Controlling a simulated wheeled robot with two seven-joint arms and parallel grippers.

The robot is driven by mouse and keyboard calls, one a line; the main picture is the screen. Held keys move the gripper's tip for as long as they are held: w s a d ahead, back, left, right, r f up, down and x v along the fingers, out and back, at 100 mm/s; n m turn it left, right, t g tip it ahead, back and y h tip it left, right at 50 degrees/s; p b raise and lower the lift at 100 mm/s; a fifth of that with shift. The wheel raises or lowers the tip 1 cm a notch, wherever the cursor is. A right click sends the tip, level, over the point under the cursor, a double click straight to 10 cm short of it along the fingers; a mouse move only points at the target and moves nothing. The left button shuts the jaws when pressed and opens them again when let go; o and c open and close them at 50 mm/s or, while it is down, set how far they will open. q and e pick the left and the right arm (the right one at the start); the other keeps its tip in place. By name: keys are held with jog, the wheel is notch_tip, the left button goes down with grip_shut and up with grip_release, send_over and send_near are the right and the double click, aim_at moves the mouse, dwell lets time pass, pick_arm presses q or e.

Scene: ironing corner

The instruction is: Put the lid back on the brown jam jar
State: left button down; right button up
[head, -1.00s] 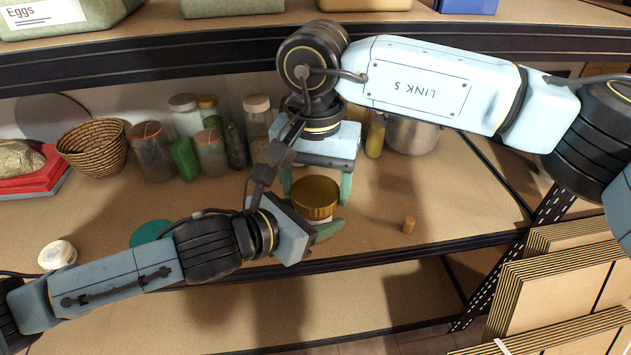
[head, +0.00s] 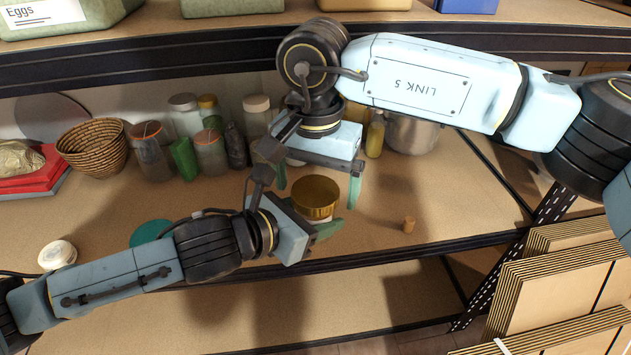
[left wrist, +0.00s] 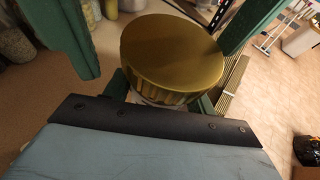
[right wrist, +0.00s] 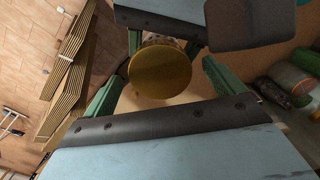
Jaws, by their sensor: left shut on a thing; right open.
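The gold lid (head: 315,193) sits on top of the jam jar (head: 319,219), of which only a pale strip shows below it. It looks level, but I cannot tell how tightly it sits. The lid also shows large in the left wrist view (left wrist: 172,52) and the right wrist view (right wrist: 160,72). My left gripper (head: 314,226) is shut on the jar from the left, below the lid. My right gripper (head: 318,186) is open above the jar, with its green fingers apart on either side of the lid. Most of the jar is hidden.
A teal disc (head: 151,231) and a white-lidded tub (head: 57,254) are at left. Several jars, a wicker basket (head: 94,148) and a steel pot (head: 412,135) stand behind. The upper shelf edge (head: 190,70) is close above my right arm.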

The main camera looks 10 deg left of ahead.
aim_at(315, 190)
pick_arm(q)
jog(key=shift+r, duration=0.1)
pick_arm(e)
notch_tip(315, 190, up, 12)
dwell(0.8)
